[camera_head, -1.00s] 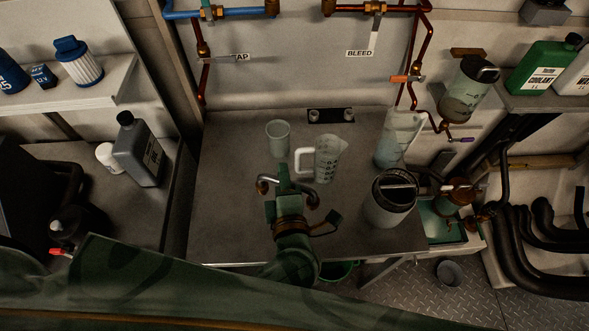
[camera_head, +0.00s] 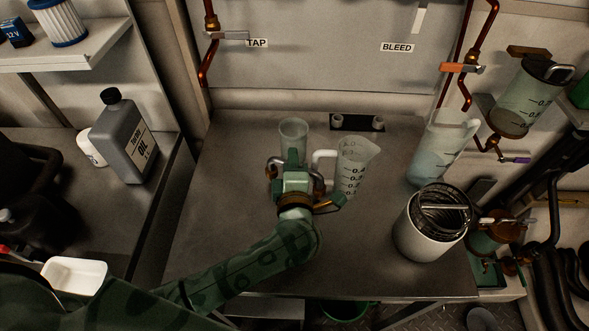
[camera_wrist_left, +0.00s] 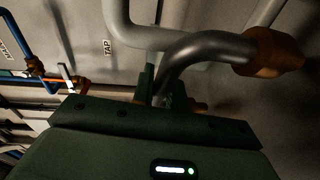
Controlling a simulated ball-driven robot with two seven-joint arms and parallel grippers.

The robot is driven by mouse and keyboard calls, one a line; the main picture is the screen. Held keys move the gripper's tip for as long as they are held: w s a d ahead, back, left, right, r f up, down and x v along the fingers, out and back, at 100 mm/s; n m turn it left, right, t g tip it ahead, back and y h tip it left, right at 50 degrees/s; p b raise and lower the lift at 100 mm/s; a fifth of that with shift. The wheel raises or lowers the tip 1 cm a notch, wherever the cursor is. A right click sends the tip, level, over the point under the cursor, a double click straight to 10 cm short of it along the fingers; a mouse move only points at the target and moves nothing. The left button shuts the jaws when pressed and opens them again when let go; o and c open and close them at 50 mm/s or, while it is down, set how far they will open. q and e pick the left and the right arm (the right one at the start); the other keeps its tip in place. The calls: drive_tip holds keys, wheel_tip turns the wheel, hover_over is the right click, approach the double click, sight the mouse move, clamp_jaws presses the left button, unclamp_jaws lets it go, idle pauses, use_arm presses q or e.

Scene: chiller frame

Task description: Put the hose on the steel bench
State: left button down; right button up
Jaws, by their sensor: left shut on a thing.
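The hose is a grey bent tube with copper-coloured ends. It shows best in the left wrist view (camera_wrist_left: 200,48), running between the fingers of my left gripper (camera_wrist_left: 158,88) to a copper end on the right. In the head view my left gripper (camera_head: 292,160) is shut on the hose and hides most of it; a grey bend of the hose (camera_head: 275,163) shows beside the fingers. The gripper is over the steel bench (camera_head: 225,225). I cannot tell whether the hose touches the bench top. My right gripper is not in view.
A clear cup (camera_head: 293,132) is just behind the gripper, and a measuring jug (camera_head: 355,165) is close to its right. A taller jug (camera_head: 437,150) and a white canister (camera_head: 415,240) stand farther right. The left and front of the bench top are clear.

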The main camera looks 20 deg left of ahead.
use_arm(q)
drive_tip(key=shift+f, duration=0.65)
drive_tip(key=shift+r, duration=0.3)
drive_tip(key=shift+f, duration=0.15)
drive_tip(key=c, duration=1.4)
unclamp_jaws()
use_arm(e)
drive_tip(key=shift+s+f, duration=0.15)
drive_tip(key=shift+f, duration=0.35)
